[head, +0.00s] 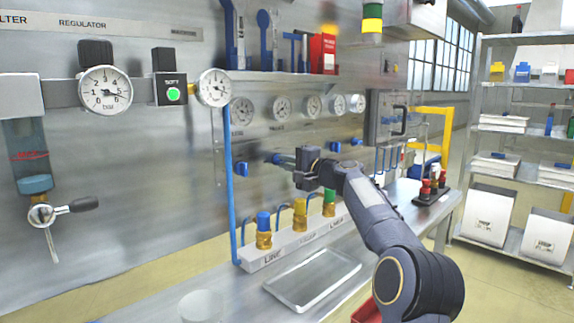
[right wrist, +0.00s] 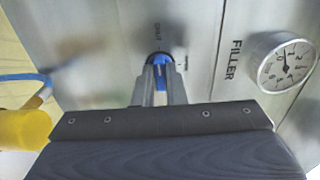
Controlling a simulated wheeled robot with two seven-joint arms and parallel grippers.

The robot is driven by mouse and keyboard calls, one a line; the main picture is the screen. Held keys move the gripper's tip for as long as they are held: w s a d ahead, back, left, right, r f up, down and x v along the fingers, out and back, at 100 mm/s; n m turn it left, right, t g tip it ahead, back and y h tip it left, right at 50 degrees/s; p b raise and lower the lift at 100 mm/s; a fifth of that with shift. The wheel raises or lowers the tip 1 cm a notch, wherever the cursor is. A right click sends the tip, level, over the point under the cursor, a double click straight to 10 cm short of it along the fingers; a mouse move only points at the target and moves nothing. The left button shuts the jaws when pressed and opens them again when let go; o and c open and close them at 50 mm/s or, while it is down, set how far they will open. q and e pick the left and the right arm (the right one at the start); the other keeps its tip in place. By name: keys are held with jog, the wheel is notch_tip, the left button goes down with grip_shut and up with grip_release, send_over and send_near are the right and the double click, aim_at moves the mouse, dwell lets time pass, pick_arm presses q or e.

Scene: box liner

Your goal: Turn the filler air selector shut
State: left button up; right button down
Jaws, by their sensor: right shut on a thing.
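The filler air selector is a blue knob (right wrist: 160,58) on the steel panel, in the middle of the right wrist view. Its blue grip bar lies between the two grey fingers of my right gripper (right wrist: 159,84), which is shut on it. A small printed mark stands above the knob, and the word FILLER (right wrist: 233,60) is to its right. In the head view my right gripper (head: 283,159) reaches left to the panel, at a blue knob (head: 276,158) in the row below the gauges. The fingers partly hide the knob. My left gripper is not in view.
Other blue knobs (head: 241,169) (head: 335,147) sit along the same row. A dial gauge (right wrist: 284,62) is to the right in the right wrist view. Coloured brass fittings (head: 300,214) stand on a ledge below my right gripper, with a clear tray (head: 312,279) in front.

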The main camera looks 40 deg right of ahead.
jog(key=shift+f, duration=0.1)
jog(key=c, duration=1.5)
grip_release()
jog(key=s, duration=0.2)
jog(key=s+b, duration=0.1)
jog(key=s, duration=0.2)
jog(key=s+b, duration=0.1)
jog(key=s, duration=0.2)
jog(key=shift+d, duration=0.3)
jog(key=shift+w, duration=0.1)
